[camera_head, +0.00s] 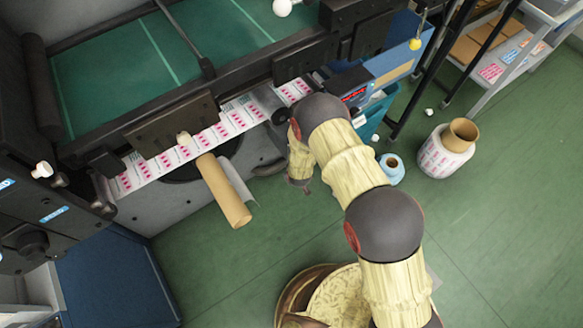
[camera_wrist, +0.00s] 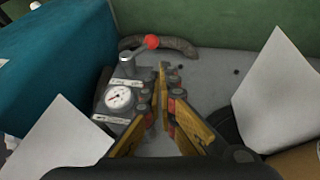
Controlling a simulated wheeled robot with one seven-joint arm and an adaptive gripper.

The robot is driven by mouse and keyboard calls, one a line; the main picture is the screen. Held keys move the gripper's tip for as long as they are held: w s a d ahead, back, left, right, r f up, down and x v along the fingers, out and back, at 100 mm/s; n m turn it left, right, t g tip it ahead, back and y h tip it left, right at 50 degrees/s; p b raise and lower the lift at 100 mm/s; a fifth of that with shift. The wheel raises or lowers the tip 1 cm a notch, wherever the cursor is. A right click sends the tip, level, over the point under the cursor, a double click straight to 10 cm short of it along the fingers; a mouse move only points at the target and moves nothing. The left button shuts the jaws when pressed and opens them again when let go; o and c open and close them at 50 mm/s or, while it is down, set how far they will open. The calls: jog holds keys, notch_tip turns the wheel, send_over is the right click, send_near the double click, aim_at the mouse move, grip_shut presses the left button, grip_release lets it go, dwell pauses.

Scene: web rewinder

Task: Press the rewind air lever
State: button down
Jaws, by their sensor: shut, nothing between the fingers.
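The rewind air lever (camera_wrist: 131,57) shows in the wrist view as a grey arm with a red ball knob (camera_wrist: 152,42). It sits above a round white pressure gauge (camera_wrist: 119,97) on a grey machine face, with white labels beside it. My gripper (camera_wrist: 167,78) is shut and empty. Its fingertips are just below and to the right of the red knob in the picture; I see no clear contact. In the head view my arm's end is beside the machine front, and it hides the lever and gauge.
A printed web (camera_head: 205,139) runs across the machine. A brown cardboard core (camera_head: 224,191) sticks out below it. A blue roll (camera_head: 391,168) and a large printed roll (camera_head: 447,150) stand on the green floor (camera_head: 490,220), which is largely clear at right. White sheet-like shapes flank my gripper.

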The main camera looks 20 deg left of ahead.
jog(key=shift+w+a+f+n+t+y, duration=0.2)
jog(key=shift+w+a+f+t, duration=0.2)
jog(key=shift+w+f+t, duration=0.15)
jog(key=shift+w+a+f+n+t+y, duration=0.1)
jog(key=shift+w+a+f+n+t, duration=0.1)
jog(key=shift+w+a+f+t, duration=0.35)
jog(key=shift+w+d+r, duration=0.1)
jog(key=shift+d+r, duration=0.05)
jog(key=shift+r, duration=0.05)
jog(key=shift+s+d+f+b+x, duration=0.3)
jog(key=shift+b+x, duration=0.6)
jog(key=shift+x, duration=1.2)
jog(key=shift+s+d+f+b+x, duration=0.25)
jog(key=shift+b+x, duration=0.6)
jog(key=shift+x, duration=1.3)
jog(key=shift+s+d+f+b+x, duration=0.1)
jog(key=shift+d+f+b+x, duration=0.25)
jog(key=shift+b+x, duration=1.15)
jog(key=shift+w+f+p, duration=0.25)
jog(key=shift+f+p, duration=0.3)
jog(key=shift+w, duration=0.1)
